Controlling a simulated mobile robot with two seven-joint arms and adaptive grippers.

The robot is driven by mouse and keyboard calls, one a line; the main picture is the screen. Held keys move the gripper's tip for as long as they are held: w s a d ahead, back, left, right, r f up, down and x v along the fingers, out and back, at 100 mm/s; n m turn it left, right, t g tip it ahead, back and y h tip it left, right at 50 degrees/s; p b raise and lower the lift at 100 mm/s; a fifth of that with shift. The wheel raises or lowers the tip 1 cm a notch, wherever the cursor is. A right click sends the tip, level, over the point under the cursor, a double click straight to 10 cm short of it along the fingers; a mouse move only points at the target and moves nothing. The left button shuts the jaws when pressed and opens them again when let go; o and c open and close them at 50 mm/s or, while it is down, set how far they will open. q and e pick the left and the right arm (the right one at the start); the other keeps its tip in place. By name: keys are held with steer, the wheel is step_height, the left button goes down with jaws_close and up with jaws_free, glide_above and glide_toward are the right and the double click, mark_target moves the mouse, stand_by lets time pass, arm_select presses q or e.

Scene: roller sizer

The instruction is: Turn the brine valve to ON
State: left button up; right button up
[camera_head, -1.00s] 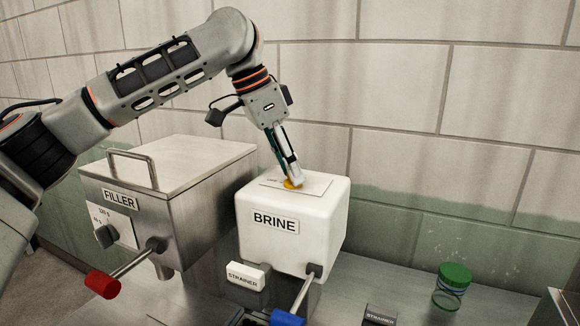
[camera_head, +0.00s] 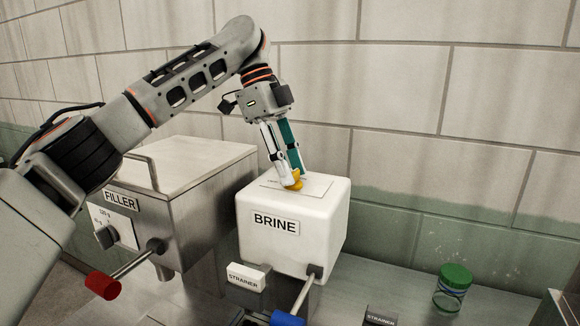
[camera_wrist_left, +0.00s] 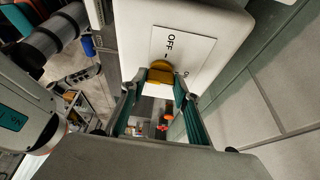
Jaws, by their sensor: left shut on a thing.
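The brine box (camera_head: 290,230) is white with a BRINE label on its front. On its top is a pale plate (camera_head: 318,184) with a yellow valve knob (camera_head: 296,186). My left gripper (camera_head: 292,182) comes down from above and is shut on the yellow knob. In the left wrist view the knob (camera_wrist_left: 158,76) sits between the fingertips of my left gripper (camera_wrist_left: 160,78). The plate (camera_wrist_left: 184,50) there reads OFF at one mark; a second mark is cut by the finger and cannot be read in full. My right gripper is not in view.
The steel FILLER box (camera_head: 190,205) stands left, with a dial and a red-ended lever (camera_head: 103,285). A blue-ended lever (camera_head: 287,318) is below the brine box. A green-lidded jar (camera_head: 453,286) stands right. Two STRAINER blocks are near the front.

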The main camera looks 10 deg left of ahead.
arm_select(q)
steer(key=shift+m, duration=0.4)
steer(key=o, duration=1.1)
